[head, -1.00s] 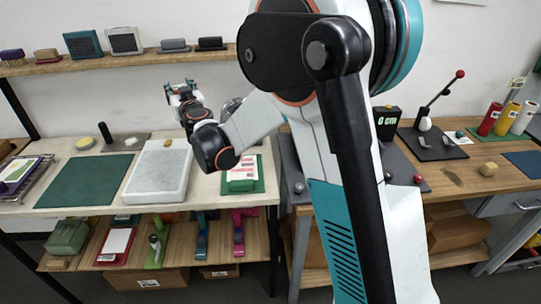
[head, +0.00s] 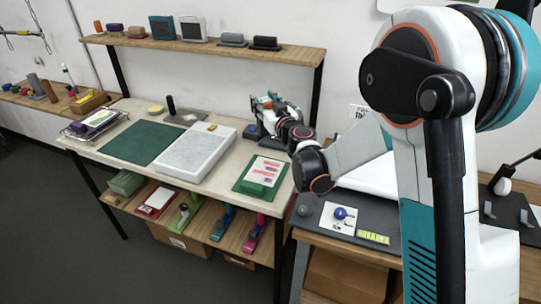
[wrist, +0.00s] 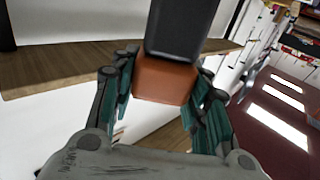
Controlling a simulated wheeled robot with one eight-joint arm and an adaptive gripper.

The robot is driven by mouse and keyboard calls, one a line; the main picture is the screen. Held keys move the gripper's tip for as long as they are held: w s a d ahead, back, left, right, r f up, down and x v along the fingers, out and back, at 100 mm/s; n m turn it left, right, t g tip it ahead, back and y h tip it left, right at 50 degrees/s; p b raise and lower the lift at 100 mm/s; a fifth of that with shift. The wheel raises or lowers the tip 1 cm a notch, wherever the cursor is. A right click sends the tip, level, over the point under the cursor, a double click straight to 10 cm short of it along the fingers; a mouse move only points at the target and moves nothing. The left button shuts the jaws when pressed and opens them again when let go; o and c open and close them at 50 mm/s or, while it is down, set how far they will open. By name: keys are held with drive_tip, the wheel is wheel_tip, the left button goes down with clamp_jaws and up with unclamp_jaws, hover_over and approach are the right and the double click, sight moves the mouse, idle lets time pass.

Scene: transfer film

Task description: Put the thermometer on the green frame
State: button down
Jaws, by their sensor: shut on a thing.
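My gripper (wrist: 163,95) is shut on an orange block with a dark grey part above it, apparently the thermometer (wrist: 164,78); its far end is out of the wrist view. A green square, likely the green frame (head: 246,169), lies on that table's right end. A white sheet with pink stripes and a green block lie on it. My gripper is apart from the square.
A white slab (head: 197,153) and a dark green mat (head: 133,155) lie left of the green square. The under-shelf holds coloured tools. A second bench (head: 350,252) stands at the right with a card and blue knob.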

wheel_tip(320, 180, down, 17)
drive_tip(key=b, duration=0.3)
drive_tip(key=shift+f+b, duration=0.1)
drive_tip(key=shift+b, duration=0.2)
drive_tip(key=shift+f, duration=0.15)
drive_tip(key=c, duration=0.9)
unclamp_jaws()
